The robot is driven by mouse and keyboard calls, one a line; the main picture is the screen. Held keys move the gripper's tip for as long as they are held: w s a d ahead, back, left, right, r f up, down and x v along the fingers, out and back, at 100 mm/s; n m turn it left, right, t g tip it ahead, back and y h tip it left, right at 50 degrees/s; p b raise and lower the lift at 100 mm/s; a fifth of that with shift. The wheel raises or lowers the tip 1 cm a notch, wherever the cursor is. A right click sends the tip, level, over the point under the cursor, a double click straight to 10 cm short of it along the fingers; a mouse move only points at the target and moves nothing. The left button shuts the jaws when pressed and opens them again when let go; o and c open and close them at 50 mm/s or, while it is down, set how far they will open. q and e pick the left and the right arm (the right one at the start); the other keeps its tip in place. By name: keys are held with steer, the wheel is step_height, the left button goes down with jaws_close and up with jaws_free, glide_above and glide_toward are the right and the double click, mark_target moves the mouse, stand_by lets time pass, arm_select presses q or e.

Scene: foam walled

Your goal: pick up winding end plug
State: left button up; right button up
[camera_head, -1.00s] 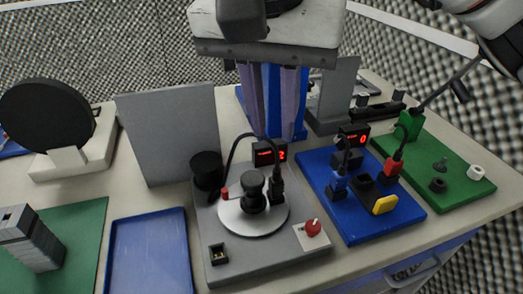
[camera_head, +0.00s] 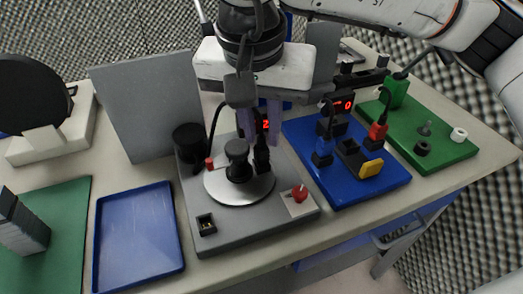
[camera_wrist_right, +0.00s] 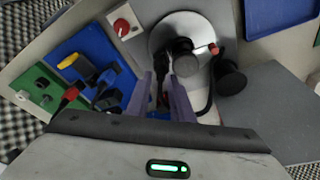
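The winding end plug, a black upright connector (camera_head: 262,160), stands on the grey winding station (camera_head: 235,222), at the right rear of its silver disc. A dark cable arches from it to the left. My right gripper (camera_head: 260,137) points down at the plug, with its two purple-grey fingers apart on either side of the plug's upper part. The wrist view also shows the gripper (camera_wrist_right: 167,82) open, with dark parts between the fingers. I cannot tell whether the fingers touch the plug. My left gripper is not in view.
A black knob (camera_head: 238,165) stands on the disc close to the plug; a black cylinder (camera_head: 189,138) is left of it. A grey panel (camera_head: 145,105) stands behind. The blue board (camera_head: 340,190) with connectors and green board (camera_head: 445,150) lie right; an empty blue tray (camera_head: 135,235) left.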

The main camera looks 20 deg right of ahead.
jaws_close()
